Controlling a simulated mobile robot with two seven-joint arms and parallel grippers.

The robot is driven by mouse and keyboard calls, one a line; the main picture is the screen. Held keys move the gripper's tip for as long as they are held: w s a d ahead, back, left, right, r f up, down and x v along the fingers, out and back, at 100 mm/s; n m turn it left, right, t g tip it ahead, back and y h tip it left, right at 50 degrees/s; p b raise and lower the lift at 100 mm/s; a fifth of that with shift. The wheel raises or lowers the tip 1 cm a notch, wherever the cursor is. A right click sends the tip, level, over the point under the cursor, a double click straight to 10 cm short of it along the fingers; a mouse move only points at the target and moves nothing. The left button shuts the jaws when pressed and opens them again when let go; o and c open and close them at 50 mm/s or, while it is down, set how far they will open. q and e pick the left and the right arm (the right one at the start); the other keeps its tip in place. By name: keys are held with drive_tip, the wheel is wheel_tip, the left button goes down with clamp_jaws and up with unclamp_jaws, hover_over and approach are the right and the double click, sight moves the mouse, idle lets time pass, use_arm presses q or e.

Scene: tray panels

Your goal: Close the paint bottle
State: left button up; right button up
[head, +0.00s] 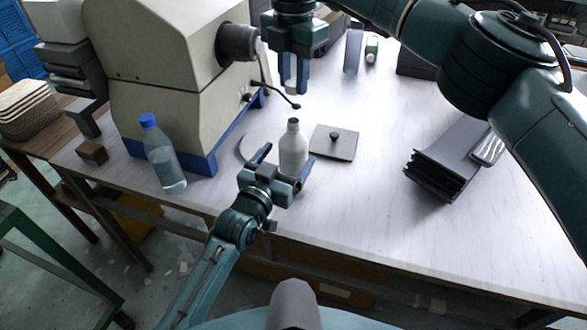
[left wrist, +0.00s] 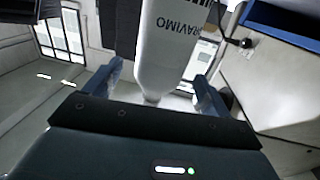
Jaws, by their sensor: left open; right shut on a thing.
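The white paint bottle (head: 293,152) stands upright on the table with its narrow grey neck pointing up. My left gripper (head: 283,163) is open, with one finger on each side of the bottle's body. In the left wrist view the bottle (left wrist: 168,48) shows between the open fingers (left wrist: 160,72), its dark lettering upside down, with gaps at both sides. My right gripper (head: 293,88) points down above and behind the bottle. It is shut on a small pale thing that looks like the cap, mostly hidden by the fingers.
A flat grey plate with a black knob (head: 334,141) lies right of the bottle. A blue-capped water bottle (head: 163,155) stands left, before a large beige machine (head: 170,70). Dark stacked panels (head: 445,160) stand right. The table between plate and panels is clear.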

use_arm(q)
drive_tip(key=shift+x, duration=2.2)
drive_tip(key=shift+c, duration=0.5)
drive_tip(key=c, duration=1.3)
drive_tip(key=shift+c, duration=0.3)
use_arm(e)
drive_tip(key=shift+f, duration=2.5)
